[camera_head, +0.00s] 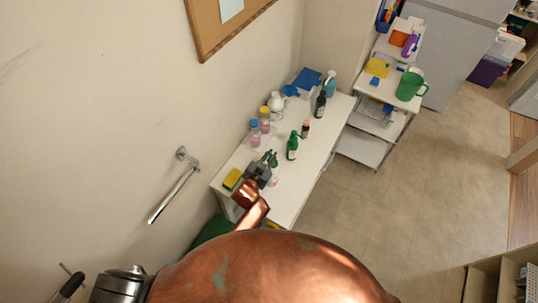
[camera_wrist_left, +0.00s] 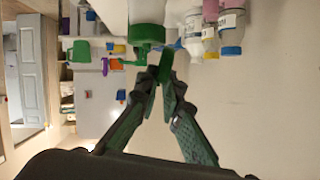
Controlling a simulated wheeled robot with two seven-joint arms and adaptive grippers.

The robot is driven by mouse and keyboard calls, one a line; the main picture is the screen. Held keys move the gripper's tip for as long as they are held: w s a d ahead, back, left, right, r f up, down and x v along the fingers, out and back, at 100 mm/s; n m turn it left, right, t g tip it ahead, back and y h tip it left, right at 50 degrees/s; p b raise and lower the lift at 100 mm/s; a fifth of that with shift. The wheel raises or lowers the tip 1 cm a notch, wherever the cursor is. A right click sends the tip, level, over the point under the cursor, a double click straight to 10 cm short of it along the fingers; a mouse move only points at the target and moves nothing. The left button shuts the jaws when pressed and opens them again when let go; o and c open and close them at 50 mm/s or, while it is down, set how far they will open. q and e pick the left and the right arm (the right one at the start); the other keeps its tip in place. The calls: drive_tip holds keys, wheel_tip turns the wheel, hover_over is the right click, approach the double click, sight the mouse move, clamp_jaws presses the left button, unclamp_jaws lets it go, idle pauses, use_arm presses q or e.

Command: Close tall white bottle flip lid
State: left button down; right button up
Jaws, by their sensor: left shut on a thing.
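The lid's exact angle is hard to tell. My right gripper is not in view.
A yellow sponge (camera_head: 232,179) lies left of the gripper. A green bottle (camera_head: 292,147), a dark bottle (camera_head: 320,105) and small capped bottles (camera_head: 254,134) stand farther along the table. A white cart (camera_head: 384,92) with a green pitcher (camera_head: 409,86) is beyond.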

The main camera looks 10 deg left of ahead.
use_arm(q)
drive_tip(key=shift+s+d+f+m+t+y+b, duration=0.15)
drive_tip(key=shift+d+m+t+y+b, duration=0.15)
drive_tip(key=shift+d+m+y+b, duration=0.25)
drive_tip(key=shift+a+m, duration=0.15)
drive_tip(key=shift+m, duration=0.1)
drive_tip(key=c, duration=2.1)
unclamp_jaws()
drive_tip(key=v, duration=1.2)
